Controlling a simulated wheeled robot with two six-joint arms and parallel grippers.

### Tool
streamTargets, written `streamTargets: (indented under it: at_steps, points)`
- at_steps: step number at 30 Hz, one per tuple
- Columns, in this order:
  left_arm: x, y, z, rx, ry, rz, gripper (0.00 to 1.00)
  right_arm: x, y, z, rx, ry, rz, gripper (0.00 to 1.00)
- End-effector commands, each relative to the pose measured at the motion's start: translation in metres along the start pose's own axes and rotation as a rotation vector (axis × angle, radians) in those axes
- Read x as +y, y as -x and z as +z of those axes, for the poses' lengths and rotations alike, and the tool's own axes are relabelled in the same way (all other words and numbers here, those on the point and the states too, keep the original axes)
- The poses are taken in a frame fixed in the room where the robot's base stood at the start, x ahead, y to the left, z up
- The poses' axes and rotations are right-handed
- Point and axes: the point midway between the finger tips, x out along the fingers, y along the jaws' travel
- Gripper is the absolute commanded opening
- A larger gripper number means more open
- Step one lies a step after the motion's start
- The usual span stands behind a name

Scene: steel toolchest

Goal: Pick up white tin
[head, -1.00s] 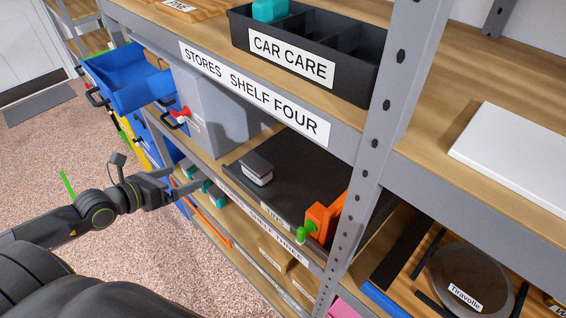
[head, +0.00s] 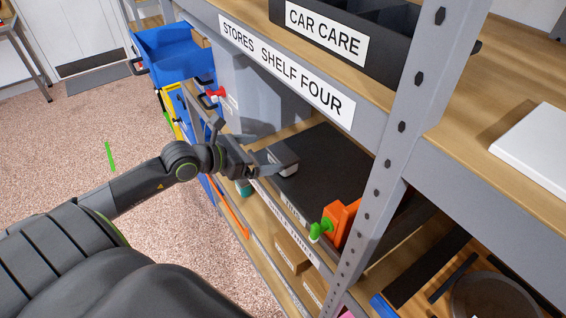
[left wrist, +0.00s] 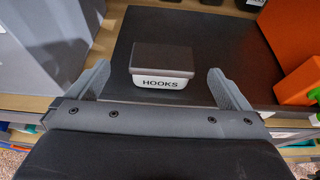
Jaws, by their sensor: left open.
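The white tin (left wrist: 161,80) has a dark lid and a front label reading HOOKS. It stands upright on a dark mat (left wrist: 205,50) on the shelf below the STORES SHELF FOUR strip. In the head view the tin (head: 286,168) is partly hidden by my left gripper (head: 262,165), which reaches in at the shelf's front edge. In the left wrist view my left gripper (left wrist: 160,68) is open, one finger on each side of the tin, with a gap at both sides. My right gripper is not in view.
An orange object (head: 338,222) with a green knob stands right of the tin. A grey box (head: 255,95) stands left of it. The upper shelf (head: 300,80) overhangs, and a steel upright (head: 395,150) rises at the right. The mat around the tin is mostly clear.

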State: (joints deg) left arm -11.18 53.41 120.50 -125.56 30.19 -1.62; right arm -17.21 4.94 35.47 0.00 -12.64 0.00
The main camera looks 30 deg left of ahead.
Motion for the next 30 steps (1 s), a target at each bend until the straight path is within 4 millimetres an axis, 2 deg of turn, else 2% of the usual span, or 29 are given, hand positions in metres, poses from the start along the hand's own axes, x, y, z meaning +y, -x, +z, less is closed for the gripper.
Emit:
streamTargets:
  at_steps: [6, 16, 22, 30]
  points:
    - [-0.001, -0.025, 0.001, -0.004, 0.003, -0.001, 1.00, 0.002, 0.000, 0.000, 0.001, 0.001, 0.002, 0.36]
    - [-0.002, -0.041, -0.001, -0.002, 0.003, -0.002, 1.00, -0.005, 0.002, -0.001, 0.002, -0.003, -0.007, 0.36]
    - [-0.005, -0.062, -0.008, -0.003, 0.006, -0.002, 1.00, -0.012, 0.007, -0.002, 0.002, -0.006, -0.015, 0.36]
    - [-0.005, -0.085, -0.009, -0.002, 0.002, -0.002, 1.00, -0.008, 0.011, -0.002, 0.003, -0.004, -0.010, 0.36]
